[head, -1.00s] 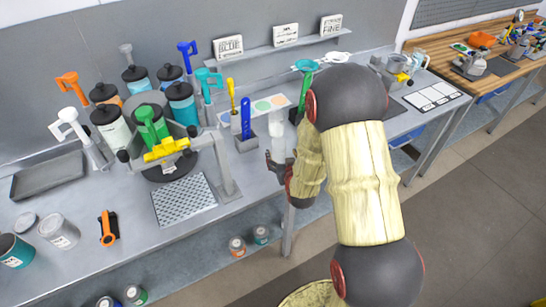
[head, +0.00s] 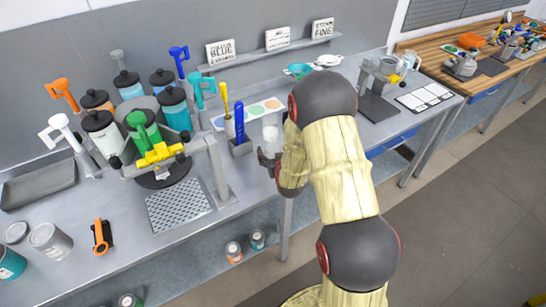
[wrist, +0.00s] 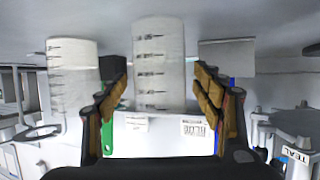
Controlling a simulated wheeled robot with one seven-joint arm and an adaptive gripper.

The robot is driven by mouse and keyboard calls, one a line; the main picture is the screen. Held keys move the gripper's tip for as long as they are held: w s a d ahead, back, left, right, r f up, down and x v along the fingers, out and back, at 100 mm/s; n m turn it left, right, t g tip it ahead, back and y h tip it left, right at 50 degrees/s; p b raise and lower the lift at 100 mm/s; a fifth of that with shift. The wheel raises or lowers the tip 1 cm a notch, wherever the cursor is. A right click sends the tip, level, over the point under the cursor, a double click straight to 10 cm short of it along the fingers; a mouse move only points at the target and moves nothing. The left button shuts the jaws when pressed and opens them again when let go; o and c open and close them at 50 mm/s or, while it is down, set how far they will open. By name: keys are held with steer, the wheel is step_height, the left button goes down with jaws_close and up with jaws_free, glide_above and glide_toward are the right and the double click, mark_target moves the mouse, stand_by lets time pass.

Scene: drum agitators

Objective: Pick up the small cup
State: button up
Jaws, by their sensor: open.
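Two clear graduated cups show in the wrist view. One cup (wrist: 158,65) stands upright between my fingers, and the other cup (wrist: 72,78) stands outside them to the left. I cannot tell for sure which is the smaller. My gripper (wrist: 162,92) is open, with a finger on each side of the middle cup; contact is not visible. In the head view my gripper (head: 268,160) is at the bench's front edge, just in front of a whitish clear cup (head: 270,136). My arm hides part of the bench behind it.
A holder with a blue spatula (head: 240,123) stands just left of the cup. A palette strip with coloured spots (head: 262,107) lies behind. The bench right of my arm has a white-squared card (head: 424,96).

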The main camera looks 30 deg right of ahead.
steer(key=shift+c, duration=1.1)
steer(key=c, duration=0.7)
